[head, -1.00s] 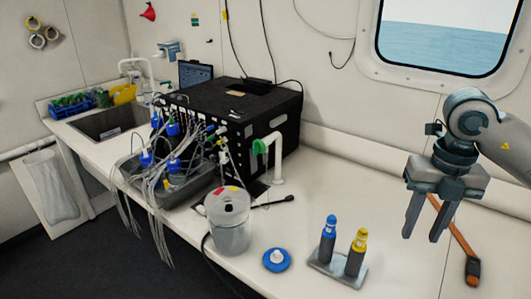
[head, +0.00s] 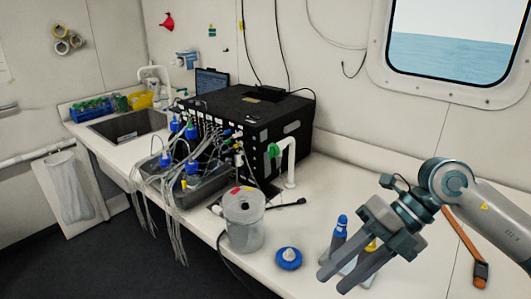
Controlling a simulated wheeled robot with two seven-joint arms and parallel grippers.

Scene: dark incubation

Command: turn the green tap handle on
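The green tap handle (head: 273,151) sits on the white bent tap pipe (head: 291,162), beside the right side of the black box. My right gripper (head: 329,280) is over the counter to the right and nearer than the tap, well apart from it. Its two fingers are spread with a gap between them and point down to the left. It looks empty. It partly hides the two small bottles behind it. My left gripper is not in view.
The black box (head: 262,115) with many tubes stands behind the tap. A clear container (head: 243,222), a blue cap (head: 288,258) and a blue-topped bottle (head: 340,232) stand along the front. An orange-handled tool (head: 463,240) lies at right. The counter right of the tap is mostly clear.

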